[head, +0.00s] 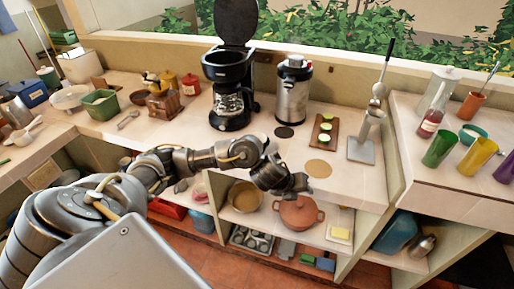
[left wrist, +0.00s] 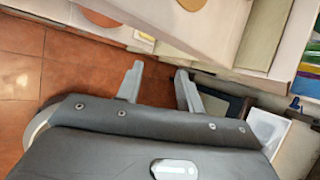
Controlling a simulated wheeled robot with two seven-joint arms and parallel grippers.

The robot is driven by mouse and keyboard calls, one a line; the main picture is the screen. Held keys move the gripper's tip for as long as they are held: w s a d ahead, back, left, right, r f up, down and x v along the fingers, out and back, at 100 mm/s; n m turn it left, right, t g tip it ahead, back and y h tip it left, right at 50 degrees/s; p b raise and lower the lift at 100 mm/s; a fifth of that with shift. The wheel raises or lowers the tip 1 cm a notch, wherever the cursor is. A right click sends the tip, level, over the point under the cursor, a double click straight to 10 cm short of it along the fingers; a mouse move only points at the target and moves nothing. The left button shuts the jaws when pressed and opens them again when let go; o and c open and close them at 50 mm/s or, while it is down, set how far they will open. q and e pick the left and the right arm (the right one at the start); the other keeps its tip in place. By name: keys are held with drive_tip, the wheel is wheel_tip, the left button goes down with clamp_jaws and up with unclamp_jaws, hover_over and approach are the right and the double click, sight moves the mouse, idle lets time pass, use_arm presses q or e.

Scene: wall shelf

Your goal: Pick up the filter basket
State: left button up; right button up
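The black coffee maker (head: 230,85) stands at the back of the counter with its lid raised and a glass carafe (head: 229,104) in it. I cannot make out the filter basket for sure; the inside of the coffee maker's top is too dark and small to tell. My left gripper (head: 297,187) is at the counter's front edge, in front of and to the right of the coffee maker, well apart from it. In the left wrist view the two fingers (left wrist: 158,82) are spread with nothing between them. My right gripper is not in view.
A steel dispenser (head: 292,90) stands right of the coffee maker, then a board with green slices (head: 324,131) and a lever press (head: 365,140). A round cork mat (head: 318,168) lies near the front edge. A lidded pot (head: 299,213) sits on the shelf below.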

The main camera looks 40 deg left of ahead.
use_arm(q)
drive_tip(key=a+r+m+g+y, duration=0.2)
drive_tip(key=a+r, duration=0.3)
drive_tip(key=a, duration=0.7)
drive_tip(key=a+r+m+g+y, duration=0.1)
drive_tip(key=a+r+y, duration=0.25)
drive_tip(key=a, duration=0.85)
drive_tip(key=shift+h, duration=0.45)
drive_tip(key=b+x, duration=0.1)
drive_tip(key=x, duration=0.1)
drive_tip(key=w+b+x, duration=0.1)
drive_tip(key=x, duration=0.1)
drive_tip(key=shift+w+d+f, duration=0.1)
drive_tip(key=shift+d+f, duration=0.05)
drive_tip(key=shift+d, duration=0.05)
drive_tip(key=shift+w+f, duration=0.2)
drive_tip(key=shift+f, duration=0.05)
drive_tip(key=shift+f, duration=0.35)
drive_tip(key=x, duration=0.1)
drive_tip(key=b+x, duration=0.1)
drive_tip(key=x, duration=0.1)
drive_tip(key=shift+w+d+f+b, duration=0.25)
drive_tip(key=shift+d+f+b, duration=0.05)
drive_tip(key=shift+f+b, duration=0.05)
drive_tip(key=shift+w+a+f, duration=0.15)
drive_tip(key=shift+w+f, duration=0.1)
drive_tip(key=shift+f, duration=0.1)
drive_tip(key=shift+s+r, duration=0.1)
